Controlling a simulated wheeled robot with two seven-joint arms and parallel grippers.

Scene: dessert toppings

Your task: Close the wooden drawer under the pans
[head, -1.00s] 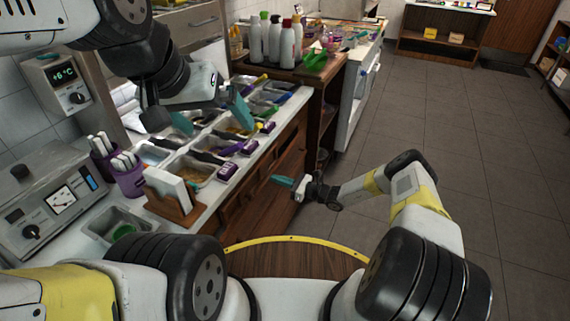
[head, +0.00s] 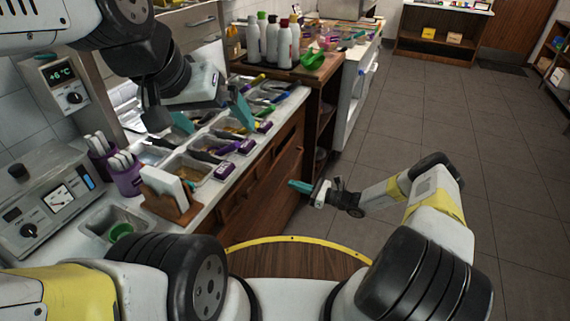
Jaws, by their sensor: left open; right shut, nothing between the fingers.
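The wooden drawer fronts (head: 262,192) run along the side of the counter below the metal topping pans (head: 187,170). From this angle I cannot tell whether a drawer stands out from the front. My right gripper (head: 301,187) is shut and empty, with its teal fingertips pointing left at the right part of the wooden front. I cannot tell whether they touch it. My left gripper (head: 212,117) is open and empty above the pans, with its teal fingers apart.
Several bottles (head: 272,42) and a green scoop (head: 313,60) stand on a wooden shelf unit beyond the counter. Purple cups with utensils (head: 127,180) and a wooden napkin holder (head: 170,195) stand on the near counter. The tiled floor (head: 430,130) at right is clear.

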